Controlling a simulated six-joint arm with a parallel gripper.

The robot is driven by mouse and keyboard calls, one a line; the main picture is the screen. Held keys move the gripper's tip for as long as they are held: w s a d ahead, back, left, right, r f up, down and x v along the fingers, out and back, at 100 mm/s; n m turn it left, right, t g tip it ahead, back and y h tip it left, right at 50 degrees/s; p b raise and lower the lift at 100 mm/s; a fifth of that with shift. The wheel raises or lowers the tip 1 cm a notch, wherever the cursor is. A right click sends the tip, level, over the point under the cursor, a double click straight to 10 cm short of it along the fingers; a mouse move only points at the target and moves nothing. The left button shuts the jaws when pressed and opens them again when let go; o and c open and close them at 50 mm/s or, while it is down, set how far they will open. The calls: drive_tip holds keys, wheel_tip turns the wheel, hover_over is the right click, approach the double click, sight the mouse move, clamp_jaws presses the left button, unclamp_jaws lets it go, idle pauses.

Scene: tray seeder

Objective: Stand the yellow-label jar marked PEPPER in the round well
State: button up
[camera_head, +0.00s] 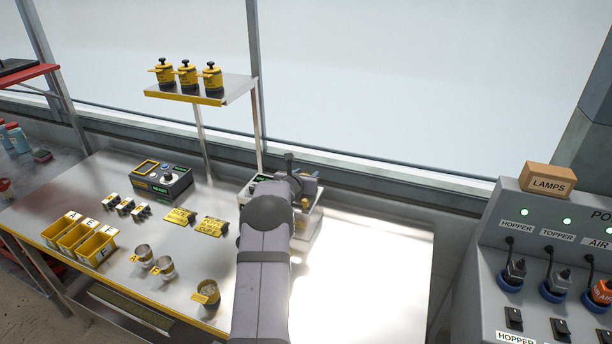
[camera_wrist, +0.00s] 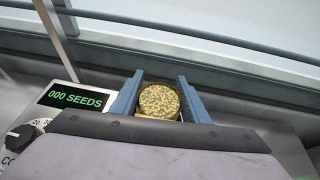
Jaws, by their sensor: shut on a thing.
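My gripper (camera_wrist: 157,97) is shut on a round jar (camera_wrist: 159,101), one blue-grey finger on each side. The jar's top faces the wrist camera and shows pale speckled, seed-like contents inside a yellow rim. Its label is not readable. In the head view my gripper (camera_head: 305,187) is over the pale machine (camera_head: 308,228) at the back of the bench, and my arm covers much of it. I cannot make out the round well in either view, nor tell whether the jar touches the machine.
A seed counter display (camera_wrist: 76,98) reads 000 SEEDS. Yellow bins (camera_head: 80,240), a control box (camera_head: 160,180) and a raised shelf (camera_head: 205,92) are further left. The bench's right part (camera_head: 375,270) is clear.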

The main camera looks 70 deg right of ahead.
drive_tip(key=shift+f+b, duration=0.15)
drive_tip(key=shift+b, duration=0.15)
drive_tip(key=o, duration=1.2)
drive_tip(key=shift+r+p, duration=0.25)
drive_tip(key=shift+p, duration=0.1)
drive_tip(key=shift+a+b, duration=0.4)
drive_tip(key=b+v, duration=0.4)
drive_tip(key=v, duration=0.7)
drive_tip(key=shift+a+r, duration=0.1)
drive_tip(key=shift+r, duration=0.05)
